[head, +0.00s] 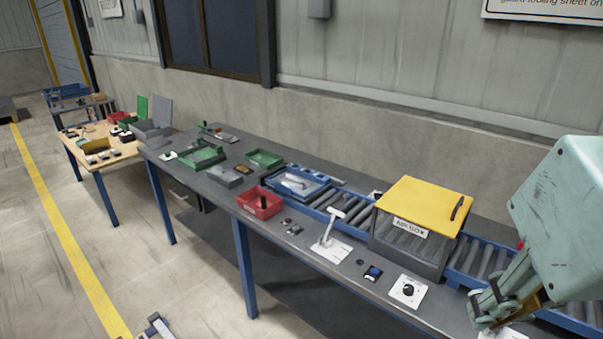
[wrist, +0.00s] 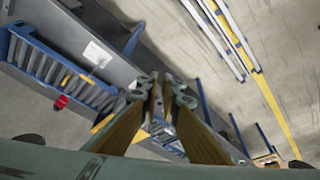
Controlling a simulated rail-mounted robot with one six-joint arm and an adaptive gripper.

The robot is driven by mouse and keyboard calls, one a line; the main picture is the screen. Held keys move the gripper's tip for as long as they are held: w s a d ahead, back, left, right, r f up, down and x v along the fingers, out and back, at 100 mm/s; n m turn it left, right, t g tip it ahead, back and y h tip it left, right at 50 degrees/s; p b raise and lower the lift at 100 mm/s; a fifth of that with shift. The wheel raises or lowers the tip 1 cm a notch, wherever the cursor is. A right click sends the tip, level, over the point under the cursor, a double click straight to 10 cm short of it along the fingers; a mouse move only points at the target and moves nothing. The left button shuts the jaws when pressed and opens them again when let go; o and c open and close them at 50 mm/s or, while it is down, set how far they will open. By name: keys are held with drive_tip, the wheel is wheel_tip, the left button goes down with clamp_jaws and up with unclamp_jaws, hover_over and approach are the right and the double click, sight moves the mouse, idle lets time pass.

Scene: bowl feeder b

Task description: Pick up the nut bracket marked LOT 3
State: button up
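My gripper (head: 492,308) hangs at the right end of the bench, its head-view tips near the lower right edge. In the wrist view its two fingers (wrist: 163,90) converge toward the picture's middle, and I cannot tell how far apart they are. I see no part clearly held. No LOT 3 marking is readable in either view. Several small grey parts (head: 291,227) lie on the bench in front of the conveyor; I cannot tell whether one is the nut bracket.
The grey bench (head: 222,198) carries a red bin (head: 259,203), green trays (head: 263,159) and a blue tray (head: 297,184). A yellow-topped clear box (head: 421,208) stands over the roller conveyor (head: 488,256). A white T-shaped stand (head: 331,226) rises at the bench front. A wooden-topped table (head: 97,150) stands far left.

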drive_tip(key=o, duration=1.3)
